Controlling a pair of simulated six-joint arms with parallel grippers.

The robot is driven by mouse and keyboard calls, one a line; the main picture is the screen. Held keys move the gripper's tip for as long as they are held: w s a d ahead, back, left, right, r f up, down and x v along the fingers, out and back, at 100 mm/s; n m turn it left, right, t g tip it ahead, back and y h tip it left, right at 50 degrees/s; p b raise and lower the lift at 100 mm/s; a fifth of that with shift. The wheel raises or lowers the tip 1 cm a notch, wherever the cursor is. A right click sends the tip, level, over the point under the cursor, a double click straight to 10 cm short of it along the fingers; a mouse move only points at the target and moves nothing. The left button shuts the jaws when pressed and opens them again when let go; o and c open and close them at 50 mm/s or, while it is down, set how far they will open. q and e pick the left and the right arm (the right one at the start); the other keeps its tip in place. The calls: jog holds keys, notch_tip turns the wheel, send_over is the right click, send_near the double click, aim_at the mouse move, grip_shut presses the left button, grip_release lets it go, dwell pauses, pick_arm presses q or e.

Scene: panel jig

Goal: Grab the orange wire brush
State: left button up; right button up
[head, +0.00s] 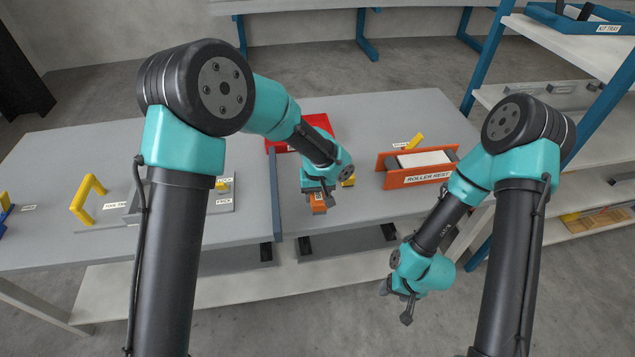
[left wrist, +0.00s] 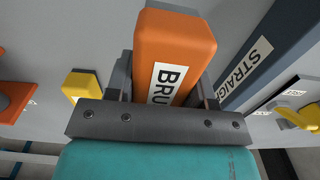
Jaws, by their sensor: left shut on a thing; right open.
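The orange wire brush (head: 319,208) shows in the head view at the front part of the table, below my left gripper (head: 317,194). In the left wrist view the orange block of the brush (left wrist: 178,50) fills the top middle, with a white label whose visible letters read "BRU". My left gripper (left wrist: 162,92) is shut on it, with one finger on each side. The underside of the brush is hidden, so I cannot tell whether it touches the table. My right gripper (head: 404,304) is open and empty, low in front of the table.
A grey upright strip (head: 276,195) stands left of the brush; its label in the left wrist view begins "STRAIG". A red tray (head: 318,122) lies behind. An orange roller rest (head: 417,178) stands to the right. A yellow handle (head: 88,199) is at the left.

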pick_arm(q)
jog(key=s, duration=0.8)
jog(key=shift+r, duration=0.4)
